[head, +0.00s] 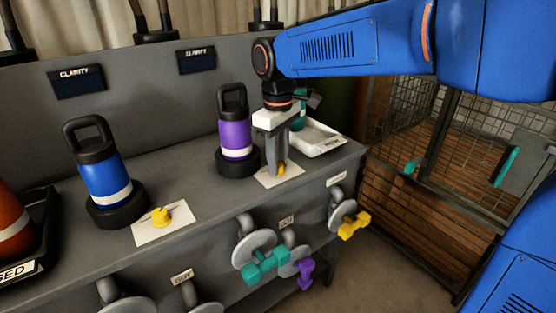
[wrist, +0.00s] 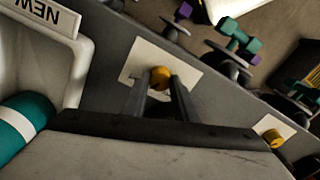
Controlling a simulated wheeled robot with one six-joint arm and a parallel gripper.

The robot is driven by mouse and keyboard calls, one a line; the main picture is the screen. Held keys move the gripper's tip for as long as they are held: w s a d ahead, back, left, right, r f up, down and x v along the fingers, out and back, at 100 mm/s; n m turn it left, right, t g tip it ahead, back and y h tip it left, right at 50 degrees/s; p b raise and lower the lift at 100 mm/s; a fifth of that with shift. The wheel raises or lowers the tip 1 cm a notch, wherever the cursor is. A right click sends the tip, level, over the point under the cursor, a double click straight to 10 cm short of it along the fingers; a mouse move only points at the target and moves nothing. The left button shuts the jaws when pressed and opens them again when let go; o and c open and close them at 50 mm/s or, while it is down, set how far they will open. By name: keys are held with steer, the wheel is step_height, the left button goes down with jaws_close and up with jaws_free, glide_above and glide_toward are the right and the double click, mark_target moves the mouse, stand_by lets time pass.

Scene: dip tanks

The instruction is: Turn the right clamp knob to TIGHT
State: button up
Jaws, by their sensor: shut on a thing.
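The right clamp knob is a small yellow knob (head: 282,170) on a white plate (head: 292,178) near the right end of the grey bench. My gripper (head: 277,172) points down over it and is shut on the knob. In the wrist view the yellow knob (wrist: 160,77) sits between my two fingertips (wrist: 160,84), with the white plate (wrist: 136,66) under it. The marks on the plate are too small to read, so the knob's setting cannot be told. The left yellow knob (head: 160,215) stands on its own white plate, apart from my gripper.
A purple bottle (head: 234,133) stands in a black holder just left of my gripper; a blue bottle (head: 103,178) stands farther left. A white tray (head: 322,148) with a teal bottle (wrist: 15,127) is close on the right. Valves with teal (head: 265,266), purple and yellow handles project from the bench front.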

steer(key=shift+m, duration=2)
steer(key=o, duration=1.1)
steer(key=shift+c, duration=0.2)
step_height(320, 180, up, 17)
steer(key=shift+r, duration=0.2)
